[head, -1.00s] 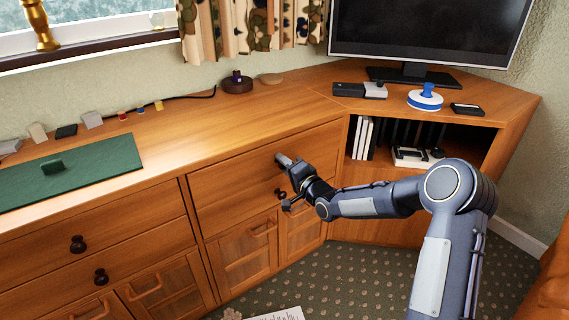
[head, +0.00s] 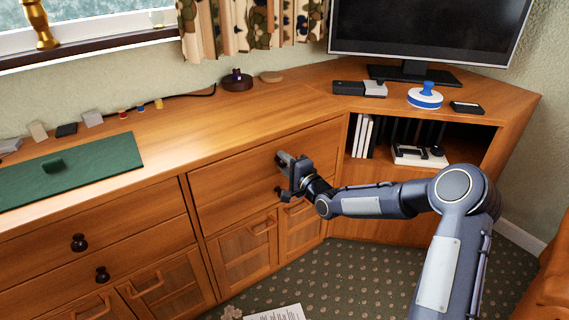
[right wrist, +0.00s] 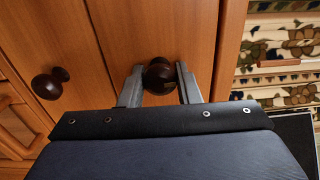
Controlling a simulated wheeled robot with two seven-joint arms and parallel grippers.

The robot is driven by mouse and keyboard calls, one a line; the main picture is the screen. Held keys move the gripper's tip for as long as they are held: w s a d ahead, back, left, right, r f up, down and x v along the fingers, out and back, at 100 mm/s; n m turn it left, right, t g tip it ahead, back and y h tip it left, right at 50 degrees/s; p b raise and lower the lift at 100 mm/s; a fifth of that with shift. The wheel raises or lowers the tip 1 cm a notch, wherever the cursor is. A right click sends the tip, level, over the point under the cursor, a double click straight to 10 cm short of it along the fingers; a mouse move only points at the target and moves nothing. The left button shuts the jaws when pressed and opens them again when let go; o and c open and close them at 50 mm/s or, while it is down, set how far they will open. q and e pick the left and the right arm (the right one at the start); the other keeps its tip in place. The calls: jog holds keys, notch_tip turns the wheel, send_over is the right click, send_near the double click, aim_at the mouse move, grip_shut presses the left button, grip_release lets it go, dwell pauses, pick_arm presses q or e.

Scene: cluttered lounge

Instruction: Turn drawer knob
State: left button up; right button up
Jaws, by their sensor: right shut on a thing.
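The dark round drawer knob (right wrist: 159,75) sits between the two fingers of my right gripper (right wrist: 159,86) in the right wrist view. The fingers are shut on it from both sides. In the head view, my right gripper (head: 281,177) is against the front of the wide wooden drawer (head: 228,193), right of its middle, and hides the knob. The drawer looks closed. My left gripper is not in view.
A second dark knob (right wrist: 48,84) shows left of the fingers in the right wrist view. Two more knobs (head: 79,242) are on the drawers at left. Cupboard doors with handles (head: 262,228) are below.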

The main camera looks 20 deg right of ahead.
jog(key=o, duration=1)
jog(key=p+v, duration=0.1)
jog(key=v, duration=0.6)
jog(key=shift+s+p, duration=0.35)
jog(key=shift+s, duration=0.05)
